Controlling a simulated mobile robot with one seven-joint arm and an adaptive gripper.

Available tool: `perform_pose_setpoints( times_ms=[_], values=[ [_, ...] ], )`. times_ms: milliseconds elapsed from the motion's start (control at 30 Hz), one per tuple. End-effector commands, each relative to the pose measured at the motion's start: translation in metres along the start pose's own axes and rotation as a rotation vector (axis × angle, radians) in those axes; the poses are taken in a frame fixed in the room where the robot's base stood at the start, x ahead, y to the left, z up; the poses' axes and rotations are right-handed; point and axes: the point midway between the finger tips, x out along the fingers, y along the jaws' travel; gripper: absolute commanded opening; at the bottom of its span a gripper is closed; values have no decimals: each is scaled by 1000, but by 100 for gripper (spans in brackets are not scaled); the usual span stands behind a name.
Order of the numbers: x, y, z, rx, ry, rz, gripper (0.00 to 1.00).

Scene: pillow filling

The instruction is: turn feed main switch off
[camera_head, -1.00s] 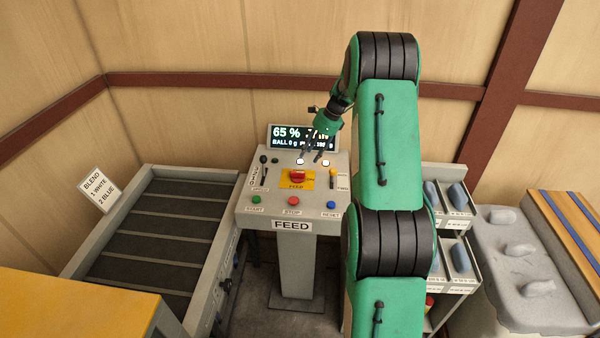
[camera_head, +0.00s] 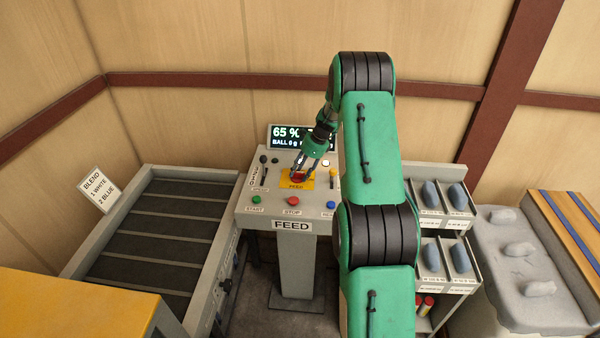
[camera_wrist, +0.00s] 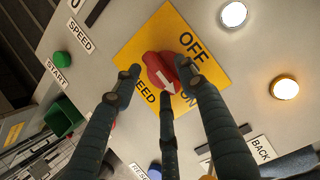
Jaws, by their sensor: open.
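The main switch is a red rotary knob (camera_wrist: 156,68) with a white arrow, on a yellow plate (camera_wrist: 133,52) marked OFF, ON and FEED. In the wrist view the arrow points down and right, toward the word ON. My gripper (camera_wrist: 161,76) is open, with its three dark fingers spread around the knob: one on the left, one on the right, one below. I cannot tell if any finger touches it. In the head view my gripper (camera_head: 303,168) is over the knob and partly hides it; the yellow plate (camera_head: 287,185) shows beside it.
The FEED console (camera_head: 245,210) also carries green (camera_head: 256,199), red (camera_head: 293,201) and blue (camera_head: 327,204) buttons. A display (camera_head: 285,133) reading 65 % stands behind, partly hidden by my arm. A conveyor (camera_head: 165,220) stands left and a shelf rack (camera_head: 446,225) right.

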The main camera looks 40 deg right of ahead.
Motion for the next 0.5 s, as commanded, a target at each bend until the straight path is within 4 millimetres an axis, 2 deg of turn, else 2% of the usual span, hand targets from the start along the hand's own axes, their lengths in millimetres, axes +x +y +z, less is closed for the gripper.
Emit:
perform_pose_setpoints(
  times_ms=[233, 433, 500],
  values=[
    [0, 0, 0, 0, 0, 0, 42],
    [0, 0, 0, 0, 0, 0, 2],
    [0, 0, 0, 0, 0, 0, 0]
  ],
)
